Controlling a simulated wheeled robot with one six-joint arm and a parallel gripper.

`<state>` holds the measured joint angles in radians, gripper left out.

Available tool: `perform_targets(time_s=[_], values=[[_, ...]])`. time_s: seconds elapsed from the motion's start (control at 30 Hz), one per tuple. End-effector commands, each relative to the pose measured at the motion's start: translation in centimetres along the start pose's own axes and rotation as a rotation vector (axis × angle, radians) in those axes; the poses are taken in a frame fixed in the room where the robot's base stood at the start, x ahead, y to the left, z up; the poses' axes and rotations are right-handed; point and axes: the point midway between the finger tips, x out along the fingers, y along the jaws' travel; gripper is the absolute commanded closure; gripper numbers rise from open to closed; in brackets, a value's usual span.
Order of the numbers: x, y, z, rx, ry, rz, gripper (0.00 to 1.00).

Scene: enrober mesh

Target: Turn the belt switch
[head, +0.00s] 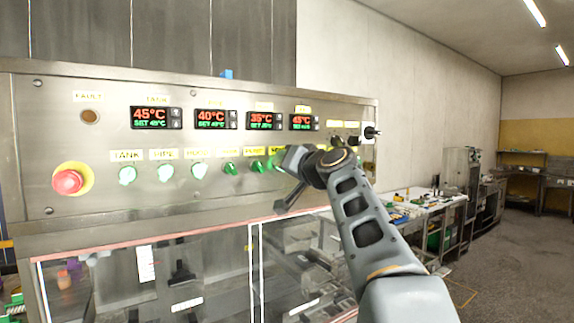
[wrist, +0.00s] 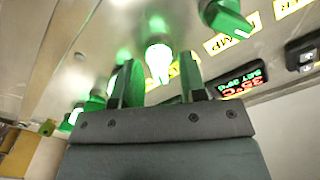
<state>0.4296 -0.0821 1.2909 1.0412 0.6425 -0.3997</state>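A row of green switches runs along the steel control panel (head: 220,185). In the head view, labels such as TANK and PIPE are legible, but I cannot make out a belt label; the right end of the row is partly behind my arm. My gripper (head: 288,160) is close to the panel at that end. In the wrist view, my gripper (wrist: 160,78) has its two fingers apart. A brightly lit green switch (wrist: 158,58) shows between the fingertips; I cannot tell whether they touch it. Another green switch (wrist: 226,17) is at upper right.
A red emergency button (head: 67,181) on a yellow ring is at the panel's left. Temperature displays (head: 156,117) line the panel above the switches. A black knob (head: 371,132) sticks out at the right end. Clear guard panels (head: 215,270) are below. Open floor lies at far right.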

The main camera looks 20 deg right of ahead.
Motion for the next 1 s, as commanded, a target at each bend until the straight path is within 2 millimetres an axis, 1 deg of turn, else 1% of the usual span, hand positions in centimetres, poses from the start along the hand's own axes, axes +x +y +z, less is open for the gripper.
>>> perform_targets(time_s=[0.2,0.27,0.33,0.47,0.6,0.8,1.0], values=[[-0.1,0.0,0.0,-0.001,0.0,0.0,0.62],[-0.5,0.1,0.1,-0.001,0.002,0.001,0.62],[-1.2,0.2,0.1,-0.002,0.003,0.002,0.62],[-3.5,0.2,0.3,-0.003,0.004,0.002,0.62],[-6.5,0.3,0.2,-0.003,0.005,0.004,0.62],[-10.3,0.2,0.2,-0.002,0.004,0.004,0.62],[-12.8,0.1,0.1,-0.001,0.003,0.002,0.62]])
